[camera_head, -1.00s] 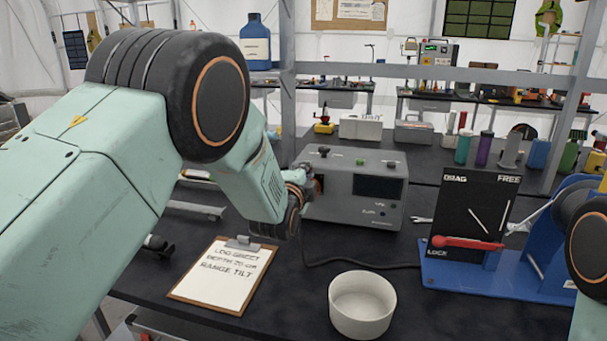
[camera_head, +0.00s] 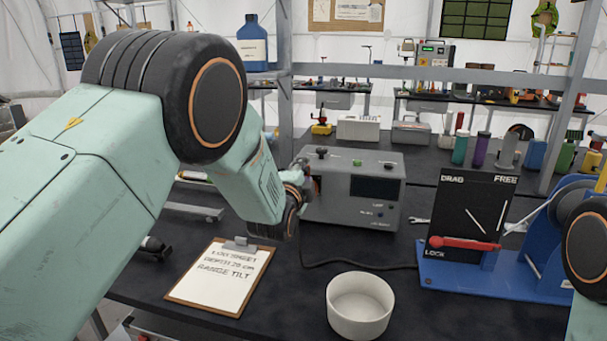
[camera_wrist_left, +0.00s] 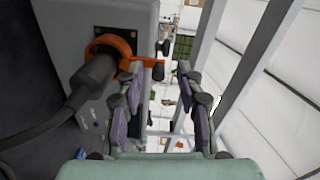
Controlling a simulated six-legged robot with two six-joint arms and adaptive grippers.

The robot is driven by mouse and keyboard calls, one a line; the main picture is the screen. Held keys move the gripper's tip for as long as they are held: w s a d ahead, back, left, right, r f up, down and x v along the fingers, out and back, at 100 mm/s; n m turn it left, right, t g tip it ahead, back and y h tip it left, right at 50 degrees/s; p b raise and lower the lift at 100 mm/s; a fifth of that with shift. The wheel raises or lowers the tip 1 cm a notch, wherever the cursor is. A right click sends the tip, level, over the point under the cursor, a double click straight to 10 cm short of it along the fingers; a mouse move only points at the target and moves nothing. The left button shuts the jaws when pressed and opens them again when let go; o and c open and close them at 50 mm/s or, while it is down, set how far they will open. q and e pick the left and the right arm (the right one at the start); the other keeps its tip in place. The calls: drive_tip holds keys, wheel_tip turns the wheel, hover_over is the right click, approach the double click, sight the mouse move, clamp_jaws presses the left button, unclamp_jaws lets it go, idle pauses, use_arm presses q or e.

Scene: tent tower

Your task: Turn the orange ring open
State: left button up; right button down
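The orange ring (camera_wrist_left: 120,43) sits around a black cable plug (camera_wrist_left: 92,76) on the side of the grey box (camera_head: 340,208). In the left wrist view its orange lever, with a dark end, sticks out to the right near the tip of the left-hand finger. I cannot tell whether they touch. My left gripper (camera_wrist_left: 162,88) is open, with nothing visible between its fingers. In the head view my left gripper (camera_head: 303,180) is at the left side of the box, largely hidden by my wrist. My right gripper is out of view.
A black cable (camera_wrist_left: 35,132) runs from the plug. A white bowl (camera_head: 360,305) and a clipboard (camera_head: 222,278) lie in front of the box. A blue stand with a black DRAG/FREE panel (camera_head: 470,212) is to the right.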

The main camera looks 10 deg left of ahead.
use_arm(q)
drive_tip(key=shift+s, duration=0.1)
drive_tip(key=s, duration=1.1)
drive_tip(key=shift+s+a+r, duration=0.2)
drive_tip(key=shift+s+r, duration=0.05)
drive_tip(key=shift+s, duration=0.15)
drive_tip(key=shift+f, duration=0.1)
